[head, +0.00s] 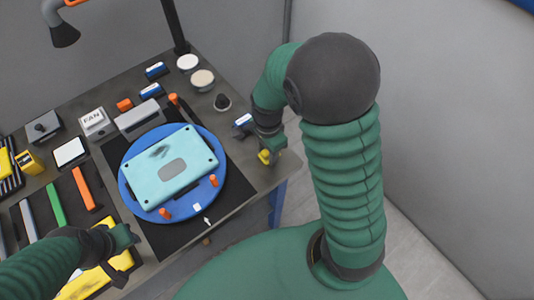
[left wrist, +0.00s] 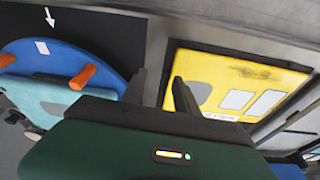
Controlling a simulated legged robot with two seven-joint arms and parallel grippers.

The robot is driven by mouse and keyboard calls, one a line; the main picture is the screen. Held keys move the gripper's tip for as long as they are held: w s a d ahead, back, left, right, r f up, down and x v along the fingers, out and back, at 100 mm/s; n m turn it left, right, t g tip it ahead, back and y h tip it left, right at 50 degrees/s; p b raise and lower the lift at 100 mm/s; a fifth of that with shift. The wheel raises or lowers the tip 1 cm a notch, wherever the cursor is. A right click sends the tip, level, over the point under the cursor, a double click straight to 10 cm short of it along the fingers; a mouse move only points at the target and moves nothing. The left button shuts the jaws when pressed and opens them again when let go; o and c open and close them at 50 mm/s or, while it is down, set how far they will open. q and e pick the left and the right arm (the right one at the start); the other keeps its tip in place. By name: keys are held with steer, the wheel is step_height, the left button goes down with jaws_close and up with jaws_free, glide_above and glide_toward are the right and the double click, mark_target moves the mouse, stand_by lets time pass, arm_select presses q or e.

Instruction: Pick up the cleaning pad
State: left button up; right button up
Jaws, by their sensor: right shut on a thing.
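My right gripper (head: 268,152) is at the right edge of the workbench, shut on a small yellow block (head: 264,157) that may be the cleaning pad. The fingers hide part of the block. My left gripper is at the lower left of the head view, over a yellow panel (head: 88,285). In the left wrist view the two fingers of this gripper (left wrist: 158,88) stand apart with nothing between them. The yellow panel (left wrist: 215,90) lies just beyond them. A light blue case (head: 172,165) with a dark smudge lies on a round blue turntable (head: 135,199).
A blue-and-white item (head: 243,121) lies near my right gripper. Two round pads (head: 202,79) and a dark knob (head: 222,102) are at the back right. Orange pegs (head: 165,214) stand on the turntable. Coloured bars (head: 56,205) lie at left. A FAN box (head: 94,121) stands behind.

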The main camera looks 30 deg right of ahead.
arm_select(q)
steer(key=shift+d, duration=0.2)
arm_select(e)
steer(key=shift+s+d, duration=0.1)
steer(key=shift+d, duration=0.1)
jaws_close()
arm_select(q)
steer(key=shift+d, duration=0.2)
arm_select(e)
steer(key=shift+d+f, duration=0.1)
steer(key=shift+d, duration=0.05)
arm_select(q)
steer(key=shift+a, duration=0.1)
